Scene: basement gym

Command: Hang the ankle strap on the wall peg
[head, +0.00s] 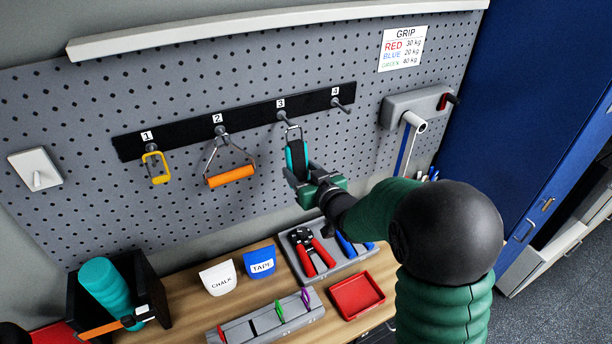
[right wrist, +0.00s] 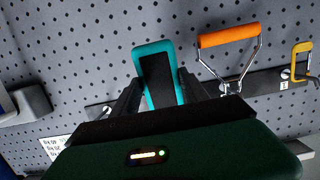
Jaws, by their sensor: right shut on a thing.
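The ankle strap (head: 296,154) is a teal and black band with a metal ring (head: 293,131) at its top. My right gripper (head: 301,175) is shut on the strap's lower part and holds it upright in front of the pegboard. The ring is close below the tip of peg 3 (head: 283,116); I cannot tell whether they touch. Peg 3 shows nothing else hanging on it. In the right wrist view the strap (right wrist: 156,78) stands between the two dark fingers, and its ring is hidden. My left gripper is not in view.
A black rail (head: 182,137) carries numbered pegs. A yellow handle (head: 156,168) hangs on peg 1, an orange-grip handle (head: 231,176) on peg 2; peg 4 (head: 340,103) is empty. A grey wall holder (head: 408,105) is at right. Below, the wooden bench (head: 195,295) holds cups, tools and trays.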

